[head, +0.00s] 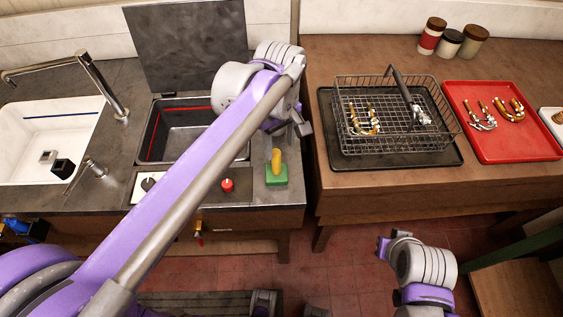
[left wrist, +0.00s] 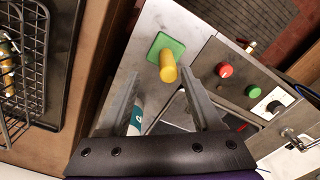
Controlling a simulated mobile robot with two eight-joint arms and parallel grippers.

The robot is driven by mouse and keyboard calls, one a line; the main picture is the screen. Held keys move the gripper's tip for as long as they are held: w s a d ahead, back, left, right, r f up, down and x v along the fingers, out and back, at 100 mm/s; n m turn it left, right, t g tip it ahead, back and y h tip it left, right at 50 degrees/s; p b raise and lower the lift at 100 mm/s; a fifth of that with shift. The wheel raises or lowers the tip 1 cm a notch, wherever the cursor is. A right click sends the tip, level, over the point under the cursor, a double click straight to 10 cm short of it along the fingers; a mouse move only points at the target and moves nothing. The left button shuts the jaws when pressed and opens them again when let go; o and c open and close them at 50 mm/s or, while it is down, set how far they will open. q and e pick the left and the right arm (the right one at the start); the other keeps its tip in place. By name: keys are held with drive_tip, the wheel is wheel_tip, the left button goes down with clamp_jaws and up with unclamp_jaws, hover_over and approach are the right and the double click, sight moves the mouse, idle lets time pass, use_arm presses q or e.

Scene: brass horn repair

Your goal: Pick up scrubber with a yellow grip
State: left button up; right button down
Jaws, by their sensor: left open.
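The scrubber has a green square base (head: 277,179) and an upright yellow grip (head: 276,158). It stands on the grey counter near its right front corner. In the left wrist view its yellow grip (left wrist: 168,68) lies just beyond and between the fingertips, with the green base (left wrist: 155,45) beside it. My left gripper (head: 288,128) is open and empty, above and behind the scrubber; its spread fingers also show in the left wrist view (left wrist: 157,84). My right gripper (head: 384,247) is low over the floor at the right, and its jaws are unclear.
A basin (head: 178,152) with a raised dark lid lies behind my left arm. A red knob (head: 227,185) sits on the panel left of the scrubber. Across a gap, the wooden table holds a wire basket (head: 365,84) with brass parts and a red tray (head: 535,147).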

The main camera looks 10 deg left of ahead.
sight(278, 154)
use_arm(q)
drive_tip(key=shift+s+a+f, duration=0.1)
drive_tip(key=shift+s+f, duration=0.25)
drive_tip(key=shift+f, duration=0.3)
drive_tip(key=shift+s+a+f, duration=0.1)
drive_tip(key=shift+s+f, duration=0.2)
drive_tip(key=shift+f, duration=0.65)
drive_tip(key=shift+w+f, duration=0.1)
drive_tip(key=shift+f, duration=0.15)
drive_tip(key=f, duration=0.5)
drive_tip(key=shift+w+a, duration=0.15)
drive_tip(key=shift+a, duration=0.1)
clamp_jaws()
